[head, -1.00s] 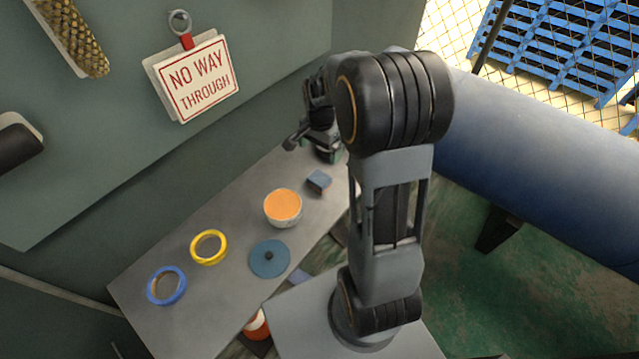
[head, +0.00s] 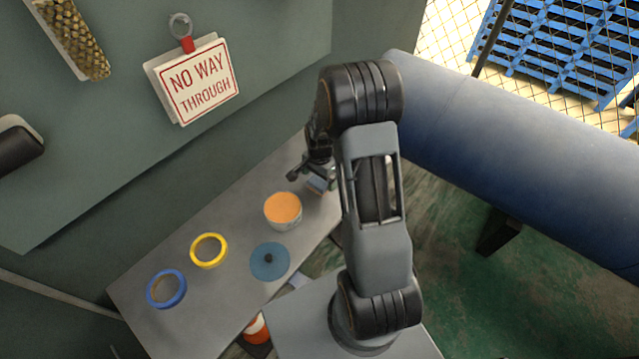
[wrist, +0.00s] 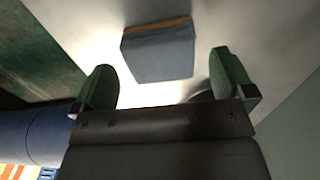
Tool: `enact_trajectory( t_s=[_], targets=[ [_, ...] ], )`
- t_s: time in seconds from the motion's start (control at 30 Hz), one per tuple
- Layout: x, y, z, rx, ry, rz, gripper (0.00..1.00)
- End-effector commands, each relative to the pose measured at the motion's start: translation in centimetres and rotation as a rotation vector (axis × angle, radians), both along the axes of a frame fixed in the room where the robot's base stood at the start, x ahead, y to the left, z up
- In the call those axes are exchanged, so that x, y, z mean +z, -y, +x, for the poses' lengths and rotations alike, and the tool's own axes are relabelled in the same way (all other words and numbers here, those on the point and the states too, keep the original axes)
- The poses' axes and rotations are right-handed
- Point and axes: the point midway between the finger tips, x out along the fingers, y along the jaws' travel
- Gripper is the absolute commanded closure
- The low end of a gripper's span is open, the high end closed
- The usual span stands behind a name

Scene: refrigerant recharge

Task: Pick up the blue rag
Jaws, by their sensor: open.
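The blue rag looks like a flat, folded, block-shaped piece with a brownish edge. In the wrist view the blue rag (wrist: 158,55) lies on the grey tabletop, ahead of my gripper and between the lines of its two green fingers. My gripper (wrist: 166,82) is open and empty, with a finger on each side and a gap to the rag. In the head view my gripper (head: 308,174) hangs over the far end of the table, and the rag (head: 319,186) shows partly beneath it. My gripper hides some of the rag there.
On the table (head: 190,325) stand an orange-topped round tub (head: 283,210), a blue disc (head: 269,262), a yellow tape roll (head: 209,251) and a blue tape roll (head: 166,289). The wall with a sign (head: 203,82) runs along the back. A large blue cylinder (head: 530,160) lies to the right.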

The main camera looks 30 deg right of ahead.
Motion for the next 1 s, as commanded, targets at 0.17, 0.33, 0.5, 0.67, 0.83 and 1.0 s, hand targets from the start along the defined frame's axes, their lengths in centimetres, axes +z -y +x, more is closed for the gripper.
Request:
enact_trajectory(
  t_s=[0.17,0.33,0.5,0.67,0.83,1.0],
  targets=[
    [-2.0,0.0,0.1,0.0,0.0,0.0,0.0],
    [-2.5,0.0,0.1,0.0,0.001,0.0,0.0],
    [-2.5,0.0,0.1,0.001,0.001,0.0,0.0],
    [-2.4,0.0,0.1,0.001,0.001,0.0,0.15],
    [-2.4,0.0,0.1,0.001,0.001,0.0,0.32],
    [-2.4,0.0,0.1,0.001,0.001,0.0,0.48]
  ],
)
